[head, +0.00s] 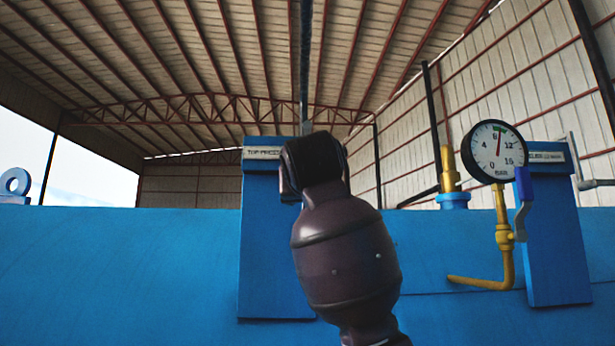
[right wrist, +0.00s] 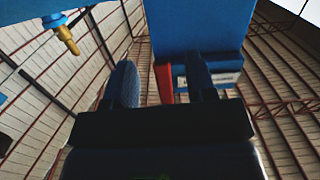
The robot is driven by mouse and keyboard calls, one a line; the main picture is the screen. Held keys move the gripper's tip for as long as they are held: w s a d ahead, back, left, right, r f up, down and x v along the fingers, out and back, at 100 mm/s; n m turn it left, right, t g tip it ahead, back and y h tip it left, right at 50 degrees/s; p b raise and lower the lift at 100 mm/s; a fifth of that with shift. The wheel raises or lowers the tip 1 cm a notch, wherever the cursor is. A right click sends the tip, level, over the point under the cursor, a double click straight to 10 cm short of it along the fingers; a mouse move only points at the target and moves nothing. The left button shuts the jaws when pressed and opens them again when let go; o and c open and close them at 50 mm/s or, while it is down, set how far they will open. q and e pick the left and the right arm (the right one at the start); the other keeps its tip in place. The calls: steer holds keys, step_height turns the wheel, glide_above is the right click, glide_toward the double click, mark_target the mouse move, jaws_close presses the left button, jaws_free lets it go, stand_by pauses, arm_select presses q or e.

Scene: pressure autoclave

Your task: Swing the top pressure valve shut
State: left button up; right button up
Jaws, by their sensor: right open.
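The blue panel labelled "TOP PRESS…" (head: 262,230) stands in the middle of the head view. My right arm rises in front of it and hides part of the panel and its label. In the right wrist view my right gripper (right wrist: 163,85) is open, with two dark fingers spread apart. A red piece (right wrist: 164,82), perhaps the valve's handle, shows between the fingers beside the panel's edge, closer to the right finger. I cannot tell whether it touches. The panel (right wrist: 200,25) fills the upper middle there. The rest of the valve is hidden. My left gripper is not in view.
Right of the arm stand a round pressure gauge (head: 498,151) on a yellow pipe, a blue lever (head: 523,190), a brass fitting (head: 449,170) and a second blue panel (head: 555,240). The blue vessel (head: 120,260) spans the front; its left top looks clear beside a lug (head: 15,183).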

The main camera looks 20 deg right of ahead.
step_height(320, 180, up, 7)
steer(key=s, duration=0.3)
steer(key=shift+m+t, duration=0.3)
steer(key=shift+t, duration=0.1)
steer(key=p+x, duration=0.1)
steer(key=x, duration=0.3)
steer(key=p+x, duration=0.2)
steer(key=x, duration=0.3)
steer(key=shift+w+a+f, duration=0.1)
steer(key=shift+w+a, duration=0.1)
steer(key=shift+w, duration=0.05)
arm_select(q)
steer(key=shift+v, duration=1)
arm_select(e)
steer(key=shift+w+d+f, duration=0.1)
steer(key=shift+w+d, duration=0.05)
steer(key=shift+w, duration=0.45)
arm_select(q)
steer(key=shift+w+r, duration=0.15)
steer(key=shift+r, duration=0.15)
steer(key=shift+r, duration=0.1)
arm_select(e)
jaws_close()
